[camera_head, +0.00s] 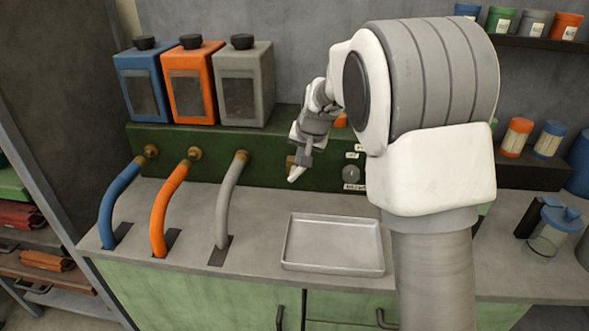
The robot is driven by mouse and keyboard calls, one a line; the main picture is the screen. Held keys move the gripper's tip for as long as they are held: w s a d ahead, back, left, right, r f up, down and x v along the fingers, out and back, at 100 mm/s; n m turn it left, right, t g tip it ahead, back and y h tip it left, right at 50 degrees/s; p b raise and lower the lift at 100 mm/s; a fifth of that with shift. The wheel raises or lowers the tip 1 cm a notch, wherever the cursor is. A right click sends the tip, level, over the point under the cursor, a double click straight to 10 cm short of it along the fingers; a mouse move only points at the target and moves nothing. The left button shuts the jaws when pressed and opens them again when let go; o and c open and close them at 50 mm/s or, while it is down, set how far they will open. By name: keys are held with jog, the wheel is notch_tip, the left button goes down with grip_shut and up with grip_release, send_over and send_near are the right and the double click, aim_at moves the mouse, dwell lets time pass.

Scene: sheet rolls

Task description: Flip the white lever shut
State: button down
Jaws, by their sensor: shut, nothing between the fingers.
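A small white piece (297,173), which looks like the white lever, slants down and left in front of the dark green panel (262,150). A brass fitting (290,162) shows beside its upper end. My gripper (304,158) is shut and points down, right at the top of the white piece. From this view I cannot tell whether they touch. My arm covers part of the panel to the right.
A shallow metal tray (333,268) lies on the grey counter below. Blue (122,204), orange (166,208) and grey (228,200) hoses curve from the panel at left. Canisters (193,84) stand above. A dial (351,174) is right of my gripper.

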jog(key=s+d+f+m+t+y+b, duration=0.1)
jog(key=d+f+y+b, duration=0.2)
jog(key=b, duration=1)
jog(key=shift+d+f+y, duration=0.4)
jog(key=shift+d+f, duration=0.6)
jog(key=shift+d, duration=0.1)
jog(key=shift+s+d+f, duration=0.15)
jog(key=shift+f, duration=0.2)
jog(key=d+p+v, duration=0.1)
jog(key=p+v, duration=0.3)
jog(key=v, duration=0.8)
jog(key=shift+d, duration=0.25)
